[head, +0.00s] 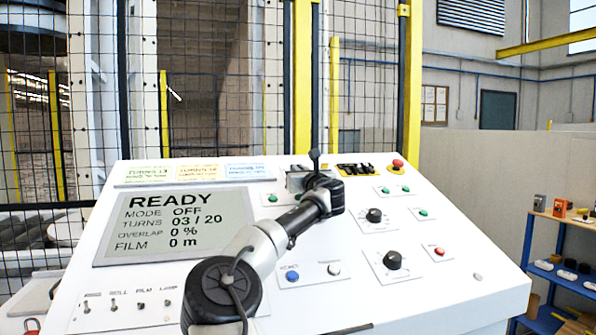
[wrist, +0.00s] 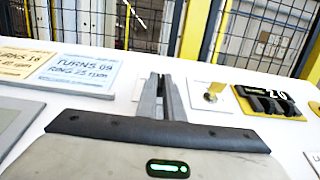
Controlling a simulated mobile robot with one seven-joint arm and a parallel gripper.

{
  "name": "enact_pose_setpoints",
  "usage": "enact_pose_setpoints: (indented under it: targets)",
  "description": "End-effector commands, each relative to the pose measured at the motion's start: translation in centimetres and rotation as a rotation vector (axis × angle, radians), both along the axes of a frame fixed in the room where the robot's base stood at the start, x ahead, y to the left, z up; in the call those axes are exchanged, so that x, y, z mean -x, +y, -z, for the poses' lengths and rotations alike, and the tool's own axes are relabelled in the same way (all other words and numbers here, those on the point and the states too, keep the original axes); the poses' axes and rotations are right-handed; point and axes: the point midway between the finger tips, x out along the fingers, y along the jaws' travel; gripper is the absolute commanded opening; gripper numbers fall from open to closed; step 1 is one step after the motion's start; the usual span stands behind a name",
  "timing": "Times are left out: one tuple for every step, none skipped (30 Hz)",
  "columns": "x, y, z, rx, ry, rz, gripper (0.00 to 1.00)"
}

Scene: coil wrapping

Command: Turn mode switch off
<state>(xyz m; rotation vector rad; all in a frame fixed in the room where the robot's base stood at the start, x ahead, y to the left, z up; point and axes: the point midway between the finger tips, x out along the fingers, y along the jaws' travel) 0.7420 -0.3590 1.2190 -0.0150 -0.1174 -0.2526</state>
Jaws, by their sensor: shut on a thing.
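The white control panel (head: 330,262) has a screen (head: 172,225) that reads READY, MODE OFF, TURNS 03 / 20, OVERLAP 0 %, FILM 0 m. My gripper (head: 299,180) is at the upper middle of the panel, partly hidden by my arm in the head view. In the wrist view my gripper's fingers (wrist: 159,92) are close together, shut on a small part at the panel. That part looks to be the mode switch; the fingers hide nearly all of it, so its angle cannot be told.
A brass key-like switch (wrist: 212,92) stands just right of the fingers. A red button (head: 397,163), two black knobs (head: 392,260) and toggle switches (head: 140,305) are on the panel. A mesh fence (head: 220,80) stands behind.

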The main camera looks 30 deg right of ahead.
Motion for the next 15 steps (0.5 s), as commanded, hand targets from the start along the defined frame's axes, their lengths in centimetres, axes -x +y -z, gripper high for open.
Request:
enact_pose_setpoints:
  targets:
    - [-0.20,0.00,0.88,-0.002,0.014,-0.001,0.00]
    - [-0.20,0.00,0.89,-0.002,0.014,-0.001,0.00]
    - [-0.21,0.01,0.89,-0.002,0.014,-0.001,0.00]
    - [-0.21,0.01,0.89,-0.002,0.014,-0.001,0.00]
    - [-0.21,0.01,0.89,-0.002,0.014,-0.001,0.12]
    - [-0.22,0.01,0.90,-0.003,0.014,0.000,0.19]
    - [-0.22,0.02,0.89,-0.002,0.014,-0.001,0.24]
    - [-0.22,0.03,0.88,-0.002,0.014,-0.001,0.26]
    - [-0.23,0.03,0.83,-0.002,0.013,-0.001,0.26]
    - [-0.22,0.05,0.79,-0.002,0.012,-0.001,0.26]
    - [-0.22,0.06,0.73,-0.002,0.011,-0.001,0.26]
    - [-0.20,0.07,0.66,-0.001,0.010,-0.001,0.26]
    - [-0.20,0.07,0.60,-0.001,0.009,-0.001,0.26]
    - [-0.18,0.08,0.56,-0.001,0.009,-0.001,0.26]
    - [-0.17,0.07,0.50,-0.001,0.008,-0.001,0.26]
